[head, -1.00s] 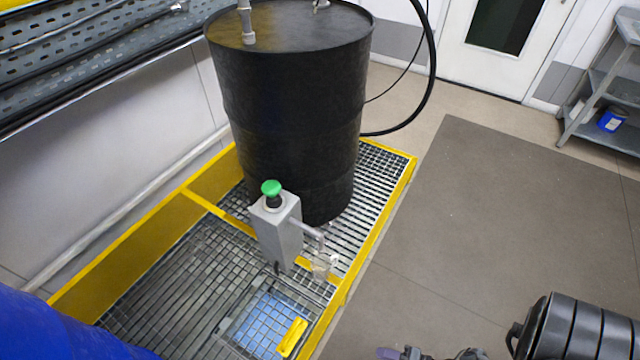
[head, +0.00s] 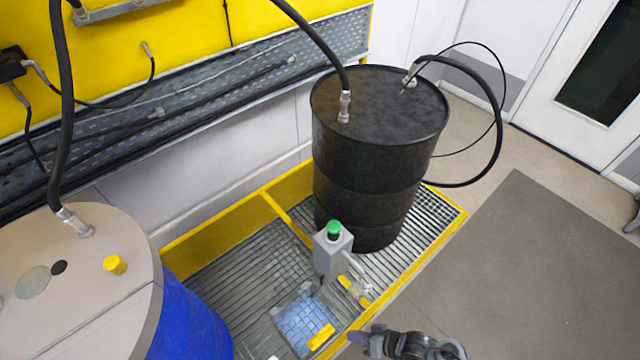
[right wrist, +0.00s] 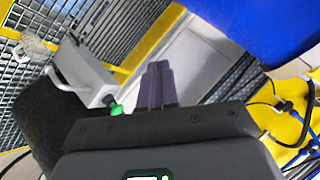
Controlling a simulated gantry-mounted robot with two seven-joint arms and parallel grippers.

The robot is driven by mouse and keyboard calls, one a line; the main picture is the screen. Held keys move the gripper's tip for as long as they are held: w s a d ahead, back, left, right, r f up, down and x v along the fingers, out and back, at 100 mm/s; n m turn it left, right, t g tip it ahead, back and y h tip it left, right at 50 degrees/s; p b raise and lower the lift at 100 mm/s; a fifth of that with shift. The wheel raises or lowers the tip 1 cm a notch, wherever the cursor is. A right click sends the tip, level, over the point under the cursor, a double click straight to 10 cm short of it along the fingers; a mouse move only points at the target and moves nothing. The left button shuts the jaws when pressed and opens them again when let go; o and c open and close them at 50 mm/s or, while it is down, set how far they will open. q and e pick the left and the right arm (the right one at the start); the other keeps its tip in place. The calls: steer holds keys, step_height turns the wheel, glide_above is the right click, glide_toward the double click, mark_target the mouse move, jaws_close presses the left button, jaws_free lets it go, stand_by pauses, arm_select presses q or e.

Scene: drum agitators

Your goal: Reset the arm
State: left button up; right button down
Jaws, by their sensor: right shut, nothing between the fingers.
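My right gripper (head: 358,338) is at the bottom of the head view, in front of the yellow-edged grating. Its dark fingers are together and empty in the right wrist view (right wrist: 158,85). A grey control box (head: 332,255) with a green button (head: 334,229) stands by the black drum (head: 372,165), beyond and left of the gripper. The wrist view also shows the grey box (right wrist: 85,75), the green button (right wrist: 117,109) and part of the black drum (right wrist: 48,122). The gripper touches none of these in the head view. My left gripper is not in view.
A blue drum (head: 190,318) with a beige top (head: 75,275) stands at the lower left. Black hoses rise from both drums. A yellow-rimmed grated platform (head: 215,270) lies under the black drum. The floor (head: 520,270) at right is open.

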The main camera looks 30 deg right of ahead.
steer(key=w+a+r+n+h+p, duration=0.15)
steer(key=r+p, duration=0.25)
steer(key=r, duration=0.9)
steer(key=w+a+r+n+h+p, duration=0.1)
steer(key=w+r+n+h+p, duration=0.2)
steer(key=r, duration=1.1)
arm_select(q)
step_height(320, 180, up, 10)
arm_select(e)
steer(key=s+d+r+g+h, duration=0.1)
steer(key=s+d+r+g, duration=0.1)
steer(key=s+r+g, duration=0.2)
steer(key=shift+s+d+r+g, duration=0.35)
steer(key=shift+s+r, duration=0.3)
steer(key=shift+s, duration=0.4)
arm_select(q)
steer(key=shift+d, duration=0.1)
arm_select(e)
steer(key=shift+h, duration=0.25)
